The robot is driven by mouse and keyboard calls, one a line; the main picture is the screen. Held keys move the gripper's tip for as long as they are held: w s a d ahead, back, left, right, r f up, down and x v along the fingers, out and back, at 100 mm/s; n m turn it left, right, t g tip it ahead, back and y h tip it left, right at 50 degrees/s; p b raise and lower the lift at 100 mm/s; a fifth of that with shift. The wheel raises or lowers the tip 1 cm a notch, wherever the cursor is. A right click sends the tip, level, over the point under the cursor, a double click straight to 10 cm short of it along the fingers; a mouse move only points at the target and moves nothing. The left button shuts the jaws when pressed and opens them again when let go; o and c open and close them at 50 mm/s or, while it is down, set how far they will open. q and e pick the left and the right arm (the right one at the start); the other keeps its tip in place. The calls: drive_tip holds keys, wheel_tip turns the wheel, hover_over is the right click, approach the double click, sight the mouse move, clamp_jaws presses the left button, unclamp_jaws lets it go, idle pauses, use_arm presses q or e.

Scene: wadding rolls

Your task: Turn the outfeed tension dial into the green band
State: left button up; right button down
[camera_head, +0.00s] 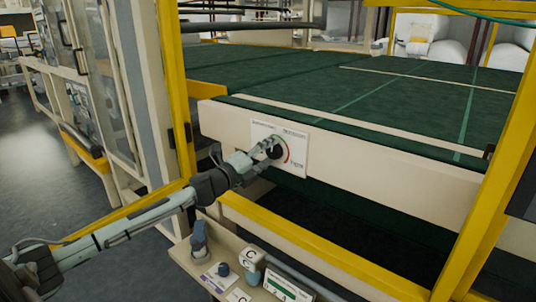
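The outfeed tension dial (275,150) is a dark knob on a white plate (296,162) fixed to the cream side beam of the conveyor. A red arc shows on the plate at the knob's right; I cannot make out a green band. My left gripper (268,150) reaches in from the left, with its fingertips at the knob and covering part of it. Whether the fingers are closed on the knob is too small to tell. The knob's pointer is not readable. My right gripper is not in view.
A cream tray (226,240) below the beam holds a blue-grey upright item (199,238), a blue knob (223,269), a jar (252,264) and cards. Yellow posts (172,75) flank the dark green conveyor (400,105). Grey floor (30,170) is clear at left.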

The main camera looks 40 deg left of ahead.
use_arm(q)
drive_tip(key=shift+s, duration=0.1)
drive_tip(key=shift+s+f, duration=0.15)
drive_tip(key=shift+s, duration=0.05)
drive_tip(key=s+a, duration=0.1)
drive_tip(key=s, duration=1)
drive_tip(key=shift+s, duration=0.2)
